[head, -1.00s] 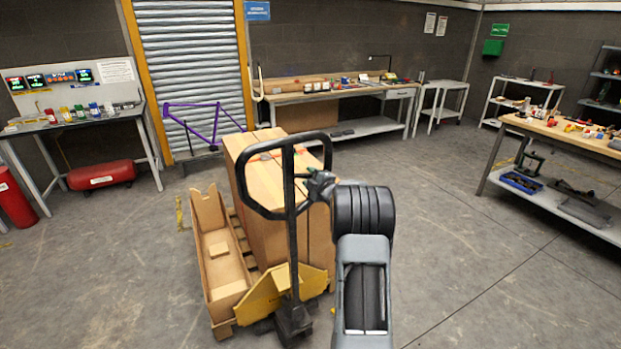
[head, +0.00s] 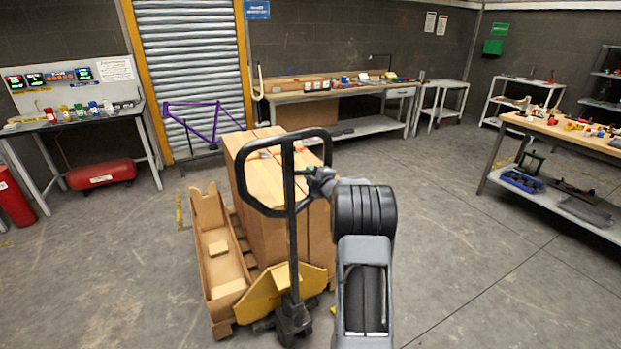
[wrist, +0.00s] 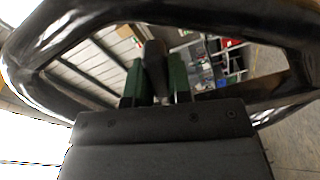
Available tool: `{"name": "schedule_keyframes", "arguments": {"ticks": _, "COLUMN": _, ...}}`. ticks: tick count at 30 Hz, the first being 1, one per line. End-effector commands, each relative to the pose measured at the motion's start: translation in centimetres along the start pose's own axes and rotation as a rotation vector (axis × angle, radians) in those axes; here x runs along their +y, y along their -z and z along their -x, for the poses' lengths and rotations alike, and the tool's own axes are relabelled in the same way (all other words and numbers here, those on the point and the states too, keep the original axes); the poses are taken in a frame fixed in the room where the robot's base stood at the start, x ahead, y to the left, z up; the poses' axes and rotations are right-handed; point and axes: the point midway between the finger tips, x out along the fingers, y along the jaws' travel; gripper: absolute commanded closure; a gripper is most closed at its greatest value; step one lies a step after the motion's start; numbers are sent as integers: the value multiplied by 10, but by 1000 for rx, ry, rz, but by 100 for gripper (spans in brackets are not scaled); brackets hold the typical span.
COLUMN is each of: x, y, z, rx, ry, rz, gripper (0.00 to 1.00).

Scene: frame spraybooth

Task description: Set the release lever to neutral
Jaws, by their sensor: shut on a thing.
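The pallet jack's black loop handle (head: 243,183) stands upright at the front centre of the head view, and its loop fills much of the wrist view (wrist: 40,45). My gripper (wrist: 154,82) reaches in from the right at the loop. Its two green-padded fingers are shut on a dark upright piece, which looks like the release lever (wrist: 155,60), inside the loop. In the head view my gripper (head: 312,178) hides most of the lever there, so its exact setting cannot be told.
The yellow jack base (head: 262,293) sits by a pallet with tall cardboard boxes (head: 262,215) and an open wooden crate (head: 222,262). A workbench (head: 572,132) stands at the right. The floor between is clear.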

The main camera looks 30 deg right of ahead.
Motion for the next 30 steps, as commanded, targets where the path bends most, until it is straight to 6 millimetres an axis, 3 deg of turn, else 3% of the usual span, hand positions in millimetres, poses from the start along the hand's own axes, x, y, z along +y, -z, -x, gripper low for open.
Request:
{"name": "schedule_keyframes", "arguments": {"ticks": 10, "x": 12, "y": 1, "z": 0, "rx": 1, "ry": -4, "rz": 250, "gripper": 100}}
{"name": "schedule_keyframes", "arguments": {"ticks": 22, "x": 18, "y": 2, "z": 0, "rx": 0, "ry": -1, "rz": 282, "gripper": 100}}
{"name": "schedule_keyframes", "arguments": {"ticks": 23, "x": 18, "y": 2, "z": 0, "rx": 0, "ry": -1, "rz": 282, "gripper": 79}}
{"name": "schedule_keyframes", "arguments": {"ticks": 30, "x": 18, "y": 2, "z": 0, "rx": 0, "ry": -1, "rz": 281, "gripper": 56}}
